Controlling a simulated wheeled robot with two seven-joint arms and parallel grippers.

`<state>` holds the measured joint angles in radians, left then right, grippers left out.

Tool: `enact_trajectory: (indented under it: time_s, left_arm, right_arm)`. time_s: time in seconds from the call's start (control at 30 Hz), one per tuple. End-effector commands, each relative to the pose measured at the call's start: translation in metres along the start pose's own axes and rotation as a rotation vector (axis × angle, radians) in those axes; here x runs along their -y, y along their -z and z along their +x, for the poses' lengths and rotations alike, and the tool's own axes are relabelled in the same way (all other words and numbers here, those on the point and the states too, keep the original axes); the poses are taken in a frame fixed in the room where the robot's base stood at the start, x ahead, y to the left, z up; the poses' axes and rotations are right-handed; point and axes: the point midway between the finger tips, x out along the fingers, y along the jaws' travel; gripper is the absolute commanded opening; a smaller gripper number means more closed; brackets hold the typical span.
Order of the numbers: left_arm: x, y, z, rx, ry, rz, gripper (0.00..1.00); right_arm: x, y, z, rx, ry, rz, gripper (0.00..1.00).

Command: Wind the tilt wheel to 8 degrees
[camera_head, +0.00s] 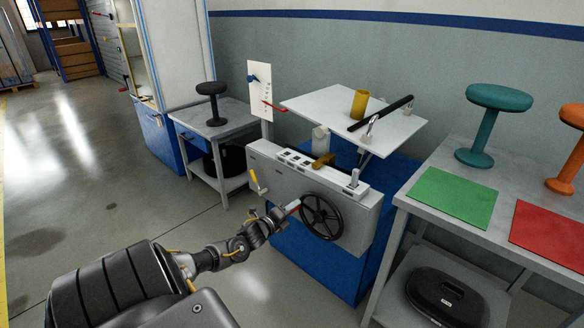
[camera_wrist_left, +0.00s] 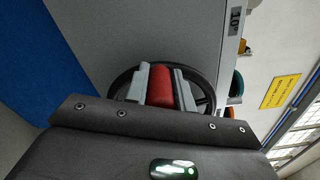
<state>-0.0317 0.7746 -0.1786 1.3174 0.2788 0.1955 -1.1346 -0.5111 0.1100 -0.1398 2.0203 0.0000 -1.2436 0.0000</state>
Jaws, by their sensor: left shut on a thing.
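The tilt wheel (camera_head: 321,216) is a black spoked handwheel on the front of the grey machine box (camera_head: 352,206). A red handle (camera_head: 293,206) stands out from the left of its rim. My left gripper (camera_head: 283,212) is shut on this handle. In the left wrist view the red handle (camera_wrist_left: 161,86) sits between the two grey fingers of my gripper (camera_wrist_left: 160,88), with the black wheel rim (camera_wrist_left: 122,84) behind. A white scale plate (camera_head: 259,90) with a red pointer (camera_head: 272,106) and a blue marker stands behind the box; its marks are too small to read. My right gripper is not in view.
A tilted white plate (camera_head: 335,108) on the machine carries a yellow cylinder (camera_head: 360,103) and a black bar (camera_head: 380,113). A yellow-handled lever (camera_head: 257,181) sits left of the wheel. At right, a grey table (camera_head: 483,240) holds stools and coloured mats. Floor at left is clear.

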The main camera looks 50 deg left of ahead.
Motion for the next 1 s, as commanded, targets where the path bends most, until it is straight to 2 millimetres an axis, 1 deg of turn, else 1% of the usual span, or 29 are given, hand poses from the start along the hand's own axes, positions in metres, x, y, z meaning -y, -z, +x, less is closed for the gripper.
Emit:
enact_trajectory:
  time_s: [0.23,0.57,0.6,0.73,1.0]
  left_arm:
    - [0.002,-0.0006,-0.0003,0.0,-0.002,0.031,0.0]
    - [0.0019,-0.0004,-0.0003,0.0,-0.002,0.031,0.0]
    - [0.0019,-0.0003,-0.0003,0.0,-0.002,0.031,0.28]
    - [0.002,-0.0002,-0.0002,0.0,-0.002,0.031,0.46]
    - [0.0024,-0.0001,-0.0003,-0.001,-0.001,0.03,0.46]
  right_arm:
    - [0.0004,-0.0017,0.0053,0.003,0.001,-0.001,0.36]
    - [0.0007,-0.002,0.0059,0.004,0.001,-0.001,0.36]
    - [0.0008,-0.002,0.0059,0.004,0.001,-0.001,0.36]
    - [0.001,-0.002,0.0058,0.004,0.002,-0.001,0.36]
    - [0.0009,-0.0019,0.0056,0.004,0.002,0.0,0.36]
